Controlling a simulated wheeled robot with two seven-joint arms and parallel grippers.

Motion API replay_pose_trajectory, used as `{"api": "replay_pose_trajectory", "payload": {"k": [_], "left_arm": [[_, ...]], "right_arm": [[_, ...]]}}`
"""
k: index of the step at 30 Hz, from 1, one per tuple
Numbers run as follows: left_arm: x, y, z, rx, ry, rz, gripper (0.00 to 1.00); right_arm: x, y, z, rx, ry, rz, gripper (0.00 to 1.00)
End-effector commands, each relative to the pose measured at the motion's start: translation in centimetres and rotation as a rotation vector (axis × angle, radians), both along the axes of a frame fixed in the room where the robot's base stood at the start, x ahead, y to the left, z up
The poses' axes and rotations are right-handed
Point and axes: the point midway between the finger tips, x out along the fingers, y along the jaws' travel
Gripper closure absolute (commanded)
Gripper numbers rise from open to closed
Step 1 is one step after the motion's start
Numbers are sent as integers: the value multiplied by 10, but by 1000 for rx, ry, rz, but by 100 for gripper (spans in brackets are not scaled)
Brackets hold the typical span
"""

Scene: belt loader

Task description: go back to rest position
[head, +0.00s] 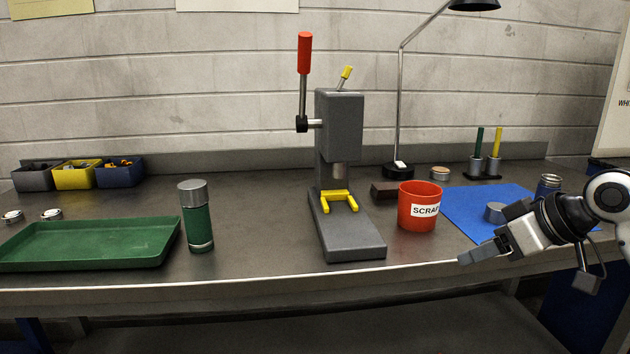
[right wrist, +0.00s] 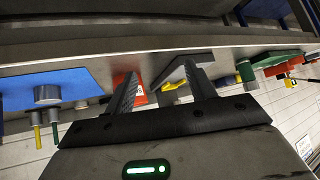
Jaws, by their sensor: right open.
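My right gripper (head: 482,250) hangs over the front right of the bench, in front of the blue mat. In the right wrist view its two fingers (right wrist: 160,78) stand apart with nothing between them, so it is open and empty. My left gripper is not in the head view. The grey press (head: 340,135) with a red lever and a yellow fork stands mid-bench, left of the right gripper. The red scrap cup (head: 418,222) stands between the press and my right gripper, apart from both.
A blue mat (head: 465,208) holds a grey cap (head: 495,212) and a jar (head: 548,184), partly behind my right arm. A green canister (head: 197,222) stands upright beside the green tray (head: 90,262). A lamp (head: 399,110) rises behind. The front bench edge (head: 250,292) is clear.

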Motion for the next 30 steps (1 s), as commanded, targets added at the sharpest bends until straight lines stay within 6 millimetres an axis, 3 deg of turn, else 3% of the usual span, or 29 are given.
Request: {"api": "replay_pose_trajectory", "payload": {"k": [1, 6, 9, 12, 15, 21, 25, 30], "left_arm": [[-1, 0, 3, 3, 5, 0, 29], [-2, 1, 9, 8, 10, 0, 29], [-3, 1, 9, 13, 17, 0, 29], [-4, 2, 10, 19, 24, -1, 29], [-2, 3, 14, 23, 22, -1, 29], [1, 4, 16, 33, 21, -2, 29], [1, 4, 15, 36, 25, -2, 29], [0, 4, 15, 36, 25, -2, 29]], "right_arm": [[0, 19, -40, 17, 19, -9, 45], [-20, 69, -147, 60, -6, -81, 45], [-51, 96, -196, 85, -31, -127, 45], [-90, 119, -232, 107, -61, -179, 45], [-133, 137, -252, 120, -95, -233, 45], [-194, 154, -262, 115, -155, -308, 45], [-210, 157, -261, 108, -175, -327, 45], [-212, 157, -261, 105, -183, -329, 45]]}}
